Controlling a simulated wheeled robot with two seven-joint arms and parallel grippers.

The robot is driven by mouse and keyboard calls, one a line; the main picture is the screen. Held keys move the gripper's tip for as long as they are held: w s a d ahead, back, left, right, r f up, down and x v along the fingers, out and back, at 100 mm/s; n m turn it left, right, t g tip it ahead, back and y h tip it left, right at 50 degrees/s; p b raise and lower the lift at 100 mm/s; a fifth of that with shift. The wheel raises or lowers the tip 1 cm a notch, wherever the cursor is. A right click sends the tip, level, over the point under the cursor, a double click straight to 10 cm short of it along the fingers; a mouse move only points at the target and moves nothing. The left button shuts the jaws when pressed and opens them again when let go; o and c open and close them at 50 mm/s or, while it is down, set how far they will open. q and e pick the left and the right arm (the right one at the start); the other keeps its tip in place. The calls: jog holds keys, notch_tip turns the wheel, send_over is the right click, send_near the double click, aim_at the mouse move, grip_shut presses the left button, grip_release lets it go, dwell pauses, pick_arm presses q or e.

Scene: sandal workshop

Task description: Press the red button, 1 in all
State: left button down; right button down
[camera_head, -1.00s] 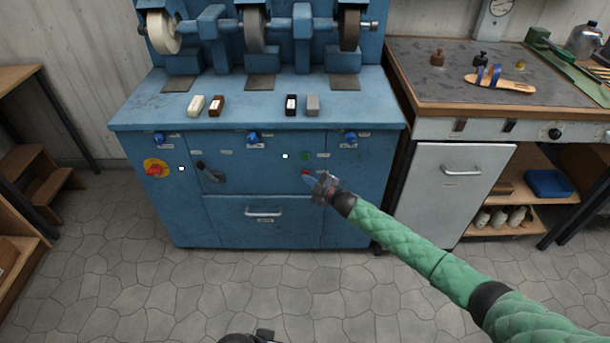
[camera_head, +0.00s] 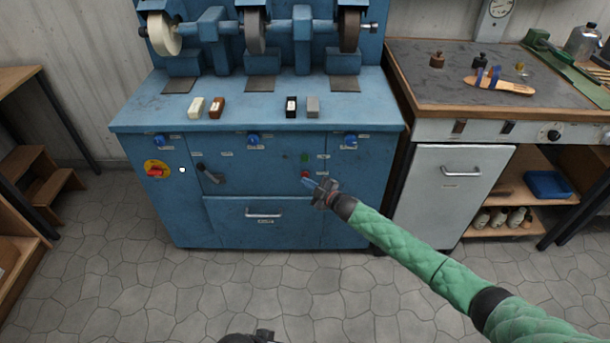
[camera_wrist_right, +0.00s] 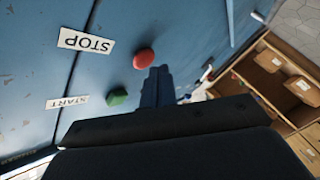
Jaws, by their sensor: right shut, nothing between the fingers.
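The red button (camera_head: 305,173) is on the front of the blue grinding machine, below a green button (camera_head: 305,157). In the right wrist view the red button (camera_wrist_right: 144,59) has a STOP label beside it, and the green button (camera_wrist_right: 117,97) a START label. My right gripper (camera_head: 309,183) is shut and empty, its tips just below the red button in the head view. In the wrist view the fingertips (camera_wrist_right: 159,72) are close beside the red button; a small gap seems to show, but contact is hard to judge.
The blue machine (camera_head: 150,210) also carries a red rotary switch on a yellow plate (camera_head: 155,170), a dark lever (camera_head: 208,174) and a drawer handle (camera_head: 263,213). A workbench (camera_head: 430,85) stands to the right. The tiled floor (camera_head: 200,290) in front is clear.

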jog(key=shift+s, duration=0.2)
jog(key=s+p, duration=0.2)
jog(key=s, duration=0.3)
dwell(0.6)
dwell(0.6)
